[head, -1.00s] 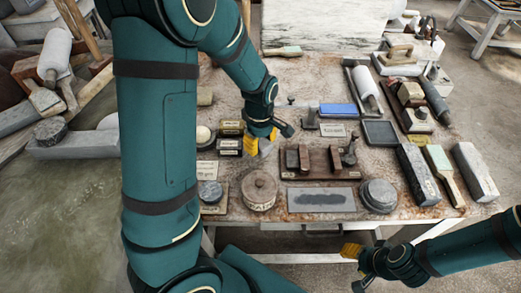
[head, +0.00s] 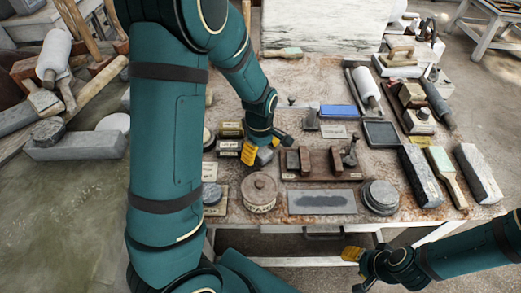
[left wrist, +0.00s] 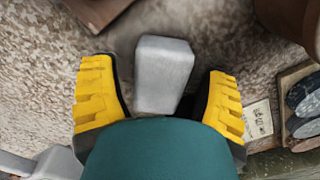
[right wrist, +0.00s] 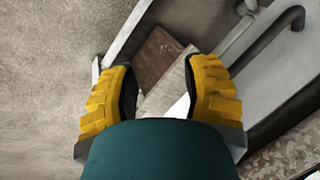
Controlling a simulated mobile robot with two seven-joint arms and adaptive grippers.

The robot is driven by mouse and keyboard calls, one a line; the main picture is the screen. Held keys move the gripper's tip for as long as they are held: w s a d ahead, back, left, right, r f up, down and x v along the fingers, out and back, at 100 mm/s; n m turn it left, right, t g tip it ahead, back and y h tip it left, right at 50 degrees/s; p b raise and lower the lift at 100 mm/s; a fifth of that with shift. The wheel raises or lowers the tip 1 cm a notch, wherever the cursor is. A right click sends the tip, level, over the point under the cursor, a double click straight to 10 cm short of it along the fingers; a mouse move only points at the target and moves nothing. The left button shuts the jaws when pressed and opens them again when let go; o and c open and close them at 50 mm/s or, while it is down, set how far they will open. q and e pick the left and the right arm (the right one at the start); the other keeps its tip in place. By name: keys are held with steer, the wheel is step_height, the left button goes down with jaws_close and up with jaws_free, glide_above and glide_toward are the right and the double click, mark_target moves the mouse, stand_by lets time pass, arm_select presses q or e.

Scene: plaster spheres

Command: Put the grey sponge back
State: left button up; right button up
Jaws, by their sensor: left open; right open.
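A plain grey block that looks like the grey sponge (left wrist: 163,72) lies between the two yellow fingers of my left gripper (left wrist: 160,88) in the left wrist view. The fingers are open, with a gap on each side of it. In the head view my left gripper (head: 262,150) is low over the table, left of the dark wooden rack, and mostly hides the grey block. My right gripper (head: 352,255) is open and empty in front of the table's front edge; the right wrist view shows its spread fingers (right wrist: 160,88) above the floor and table frame.
A round lidded pot (head: 260,192) stands just in front of my left gripper. The wooden rack (head: 318,163) is close on its right, and small labelled boxes (head: 229,130) are on its left. A blue block (head: 338,111) and a dark tray (head: 380,134) lie further right.

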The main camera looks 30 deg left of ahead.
mark_target(260, 149)
arm_select(q)
step_height(260, 149, up, 12)
steer(key=p, duration=0.3)
steer(key=shift+r+p, duration=0.15)
steer(key=shift+p, duration=0.2)
steer(key=shift+a, duration=0.1)
